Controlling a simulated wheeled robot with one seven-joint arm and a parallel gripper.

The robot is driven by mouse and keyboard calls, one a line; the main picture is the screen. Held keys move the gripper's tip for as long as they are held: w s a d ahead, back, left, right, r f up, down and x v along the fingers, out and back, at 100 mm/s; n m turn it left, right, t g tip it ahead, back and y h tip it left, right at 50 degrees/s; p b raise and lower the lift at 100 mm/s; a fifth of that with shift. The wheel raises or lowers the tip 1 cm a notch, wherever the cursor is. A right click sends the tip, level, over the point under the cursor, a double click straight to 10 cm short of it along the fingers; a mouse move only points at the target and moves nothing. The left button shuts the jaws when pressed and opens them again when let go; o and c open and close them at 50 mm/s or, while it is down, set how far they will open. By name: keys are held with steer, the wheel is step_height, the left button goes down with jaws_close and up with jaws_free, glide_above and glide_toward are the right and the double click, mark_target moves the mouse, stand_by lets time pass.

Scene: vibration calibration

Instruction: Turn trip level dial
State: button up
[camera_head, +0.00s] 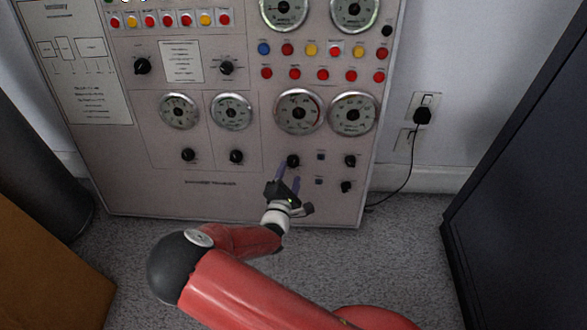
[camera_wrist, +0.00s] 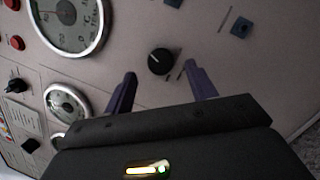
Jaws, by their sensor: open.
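A control panel (camera_head: 150,200) with gauges, buttons and black dials stands against the wall in the head view. My gripper (camera_head: 290,172) is open in front of its lower right part. A black round dial (camera_head: 293,161) shows just above the fingertips. In the wrist view a black dial with a white pointer line (camera_wrist: 160,61) lies ahead of and between the two purple fingers of my gripper (camera_wrist: 158,80). The fingers are apart and nothing is held. I cannot tell how far the fingertips stand from the panel face. I cannot read which dial is the trip level.
Small dark square knobs (camera_head: 320,156) and black dials (camera_head: 350,160) sit to the right of the gripper. Round gauges (camera_head: 299,111) are above. A black plug (camera_head: 422,116) with a hanging cord is on the wall. A dark cabinet (camera_head: 520,190) stands at the right.

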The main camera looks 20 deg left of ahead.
mark_target(293, 163)
steer(key=shift+w+a, duration=0.1)
steer(key=shift+w, duration=1.5)
steer(key=shift+c, duration=0.5)
steer(key=c, duration=0.9)
steer(key=shift+r+n+y+p, duration=0.15)
steer(key=shift+n+y+p, duration=0.25)
steer(key=shift+n+p, duration=0.75)
steer(key=shift+n+y+p, duration=0.8)
steer(key=shift+n+p, duration=0.85)
steer(key=shift+n, duration=0.9)
